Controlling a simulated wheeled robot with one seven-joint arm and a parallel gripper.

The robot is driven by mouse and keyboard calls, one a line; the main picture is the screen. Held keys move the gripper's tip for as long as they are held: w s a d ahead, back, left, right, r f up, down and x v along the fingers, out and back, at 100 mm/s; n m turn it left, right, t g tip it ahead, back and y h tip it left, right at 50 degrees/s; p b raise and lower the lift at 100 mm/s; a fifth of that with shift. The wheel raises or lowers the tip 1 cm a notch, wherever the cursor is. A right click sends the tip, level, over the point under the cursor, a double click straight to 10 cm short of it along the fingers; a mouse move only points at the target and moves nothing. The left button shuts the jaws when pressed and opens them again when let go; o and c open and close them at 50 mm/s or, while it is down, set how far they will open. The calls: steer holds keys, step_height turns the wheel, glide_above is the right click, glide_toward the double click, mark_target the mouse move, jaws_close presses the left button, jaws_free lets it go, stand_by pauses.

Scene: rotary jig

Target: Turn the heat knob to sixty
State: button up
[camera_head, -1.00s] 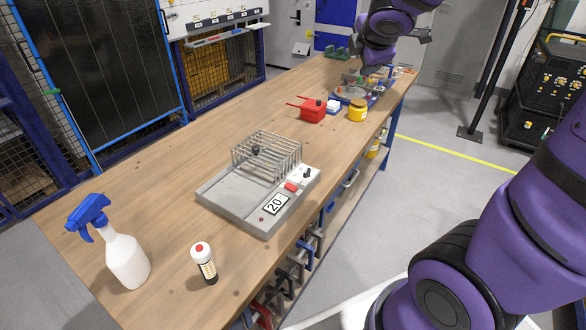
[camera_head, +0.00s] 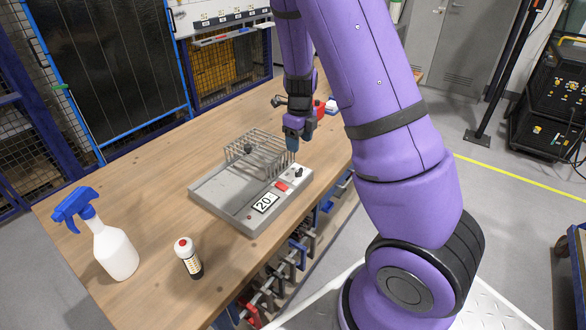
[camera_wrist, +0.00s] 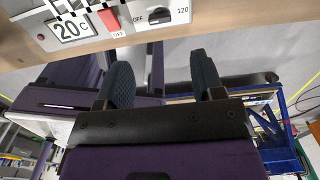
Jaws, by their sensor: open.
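The heat knob (camera_head: 298,173) is a small black knob on the grey jig's (camera_head: 226,209) front panel, at its right end. In the wrist view the knob (camera_wrist: 156,16) sits between marks "OFF" and "120", at the top edge; its exact pointing is hard to tell. The display (camera_head: 265,203) reads 20; in the wrist view it reads 20 °C (camera_wrist: 70,28). A red switch (camera_head: 281,186) is between display and knob. My gripper (camera_head: 292,146) is above the knob end of the jig, apart from it. In the wrist view its fingers (camera_wrist: 160,75) are spread and empty.
A wire cage (camera_head: 262,157) with a black handle stands on the jig's rear. A white spray bottle (camera_head: 115,251) and a small red-capped bottle (camera_head: 189,260) stand at the front left. A red item (camera_head: 319,108) is partly hidden behind my gripper.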

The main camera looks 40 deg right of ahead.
mark_target(299, 170)
step_height(299, 170, down, 11)
steer(key=shift+r, duration=0.15)
stand_by(0.4)
steer(key=shift+c, duration=0.3)
